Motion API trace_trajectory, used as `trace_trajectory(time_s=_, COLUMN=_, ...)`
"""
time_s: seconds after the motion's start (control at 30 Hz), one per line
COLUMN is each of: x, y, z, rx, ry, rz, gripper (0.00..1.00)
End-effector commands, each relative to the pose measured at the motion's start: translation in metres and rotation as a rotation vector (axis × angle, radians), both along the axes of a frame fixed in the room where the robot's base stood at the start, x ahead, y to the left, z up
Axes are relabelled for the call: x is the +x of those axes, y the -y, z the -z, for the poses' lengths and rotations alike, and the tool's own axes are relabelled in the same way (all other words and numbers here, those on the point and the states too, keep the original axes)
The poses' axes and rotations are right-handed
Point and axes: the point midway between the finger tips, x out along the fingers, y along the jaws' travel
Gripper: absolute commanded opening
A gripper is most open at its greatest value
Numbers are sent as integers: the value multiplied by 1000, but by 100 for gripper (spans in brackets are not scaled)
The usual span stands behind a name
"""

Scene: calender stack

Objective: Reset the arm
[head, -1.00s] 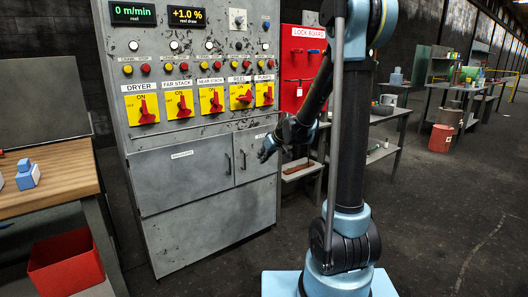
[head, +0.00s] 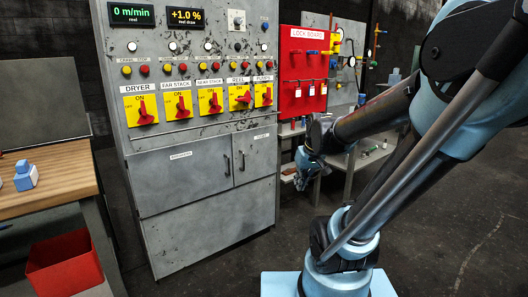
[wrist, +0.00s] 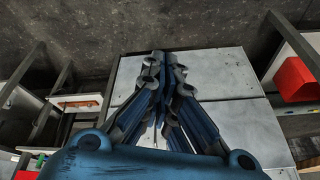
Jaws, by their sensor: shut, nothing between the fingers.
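My gripper (head: 302,180) hangs at the end of my bent arm in the head view, to the right of the grey control cabinet (head: 205,228) and in front of the low table beside it. In the wrist view my gripper (wrist: 165,60) has its fingers together with nothing held. The cabinet front also shows behind the fingers in the wrist view (wrist: 235,130). My gripper appears apart from the cabinet, in open air. My upper arm leans to the right of the head view and covers part of the room behind.
A red lock board (head: 303,75) stands right of the cabinet, with a table (head: 345,165) below it. A wooden bench (head: 60,178) with a blue bottle (head: 26,176) is at left, a red bin (head: 65,265) under it. The floor (head: 455,225) at right is clear.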

Motion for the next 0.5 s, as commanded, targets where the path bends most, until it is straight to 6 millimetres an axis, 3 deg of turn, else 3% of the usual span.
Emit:
trace_trajectory(time_s=0.3, x=-80, y=35, z=26, rx=-55, ry=-87, rz=144, gripper=0)
trace_trajectory(time_s=0.5, x=-118, y=51, z=43, rx=-86, ry=-130, rz=225, gripper=0)
